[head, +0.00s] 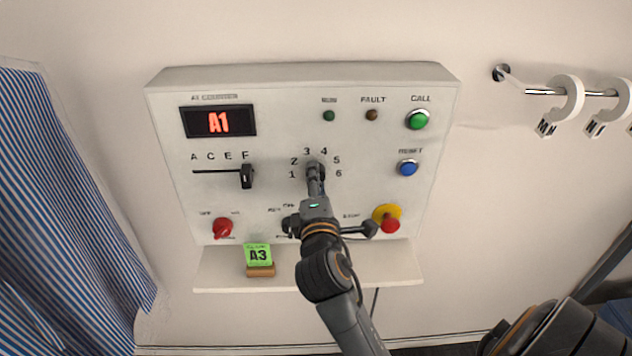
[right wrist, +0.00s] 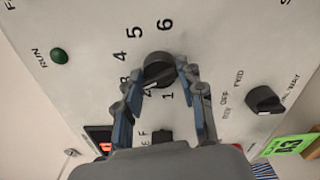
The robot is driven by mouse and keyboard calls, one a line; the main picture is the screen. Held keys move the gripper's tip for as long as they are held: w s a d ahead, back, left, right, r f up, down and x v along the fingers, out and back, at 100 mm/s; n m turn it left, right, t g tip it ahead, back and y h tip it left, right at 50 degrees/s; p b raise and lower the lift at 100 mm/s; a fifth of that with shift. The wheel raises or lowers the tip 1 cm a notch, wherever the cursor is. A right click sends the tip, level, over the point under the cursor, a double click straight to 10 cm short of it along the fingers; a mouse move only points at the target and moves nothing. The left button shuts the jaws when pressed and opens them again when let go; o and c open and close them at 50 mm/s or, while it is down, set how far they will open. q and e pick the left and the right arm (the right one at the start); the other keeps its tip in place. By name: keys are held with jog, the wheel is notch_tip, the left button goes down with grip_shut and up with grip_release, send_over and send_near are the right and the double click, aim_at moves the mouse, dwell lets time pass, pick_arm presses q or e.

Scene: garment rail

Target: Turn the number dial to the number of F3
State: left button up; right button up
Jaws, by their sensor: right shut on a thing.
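The number dial (head: 315,169) is a black knob on the white control panel (head: 270,205), ringed by the numbers 1 to 6. It also shows in the right wrist view (right wrist: 158,70). My right gripper (head: 316,181) is shut on the dial, one finger on each side of it. The red display (head: 218,122) reads A1. The black letter slider (head: 247,176) stands at F, the right end of its slot. A green card (head: 258,253) on the shelf reads A3. My left gripper is not in view.
The panel also has a green CALL button (head: 418,120), a blue RESET button (head: 408,168), a red knob (head: 222,228) and a red button on yellow (head: 388,219). A striped curtain (head: 60,200) hangs left; a rail with white rings (head: 567,98) is right.

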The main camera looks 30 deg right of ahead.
jog(key=shift+m, duration=0.4)
jog(key=o, duration=1.1)
jog(key=shift+o, duration=0.2)
jog(key=v, duration=0.7)
jog(key=shift+s, duration=0.3)
jog(key=shift+a, duration=0.1)
